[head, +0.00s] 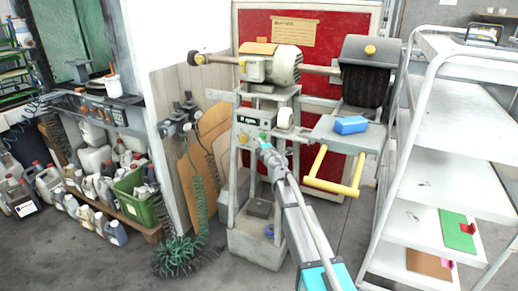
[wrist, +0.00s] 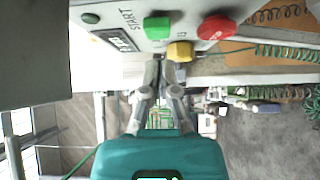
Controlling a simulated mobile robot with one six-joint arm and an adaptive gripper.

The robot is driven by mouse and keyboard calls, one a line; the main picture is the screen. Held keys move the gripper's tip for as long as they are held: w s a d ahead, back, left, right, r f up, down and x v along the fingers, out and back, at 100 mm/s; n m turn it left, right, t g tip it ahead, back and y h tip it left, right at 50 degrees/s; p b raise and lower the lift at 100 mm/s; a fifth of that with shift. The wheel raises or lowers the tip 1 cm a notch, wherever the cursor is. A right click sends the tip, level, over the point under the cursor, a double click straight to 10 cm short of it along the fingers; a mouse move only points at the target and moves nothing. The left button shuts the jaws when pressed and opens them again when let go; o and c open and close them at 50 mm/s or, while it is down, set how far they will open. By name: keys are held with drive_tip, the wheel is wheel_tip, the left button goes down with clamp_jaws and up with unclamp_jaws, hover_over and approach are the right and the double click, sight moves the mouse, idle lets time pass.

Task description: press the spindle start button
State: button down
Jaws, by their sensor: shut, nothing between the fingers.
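The control panel (wrist: 105,15) of the buffing machine fills the top of the wrist view. It carries a green button (wrist: 157,27) next to the word START, a red button (wrist: 216,27) to the right and a yellow button (wrist: 180,51) between and lower. My gripper (wrist: 158,65) is shut and empty. Its fingertips are just below the green button in the picture, left of the yellow one, and look apart from the green one. In the head view my gripper (head: 265,146) is in front of the panel (head: 250,119) and hides part of it.
The motor (head: 272,66) and dark brush (head: 364,86) sit above the panel. A blue block (head: 350,125) lies on a shelf beside a yellow handle (head: 333,183). A white rack (head: 440,130) stands close on the right. Green coiled hose (head: 180,255) lies on the floor left.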

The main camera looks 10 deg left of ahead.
drive_tip(key=shift+w+d, duration=0.3)
drive_tip(key=shift+w, duration=0.6)
drive_tip(key=shift+w+d+r, duration=0.1)
drive_tip(key=shift+w+d, duration=0.25)
drive_tip(key=shift+w, duration=0.5)
drive_tip(key=shift+s+a, duration=0.2)
drive_tip(key=shift+s, duration=0.5)
approach(264, 138)
drive_tip(key=s, duration=0.1)
drive_tip(key=s+a, duration=0.1)
drive_tip(key=s, duration=0.2)
drive_tip(key=shift+s+a+r, duration=0.1)
drive_tip(key=shift+s+a, duration=0.2)
drive_tip(key=shift+s, duration=0.05)
drive_tip(key=shift+s, duration=0.15)
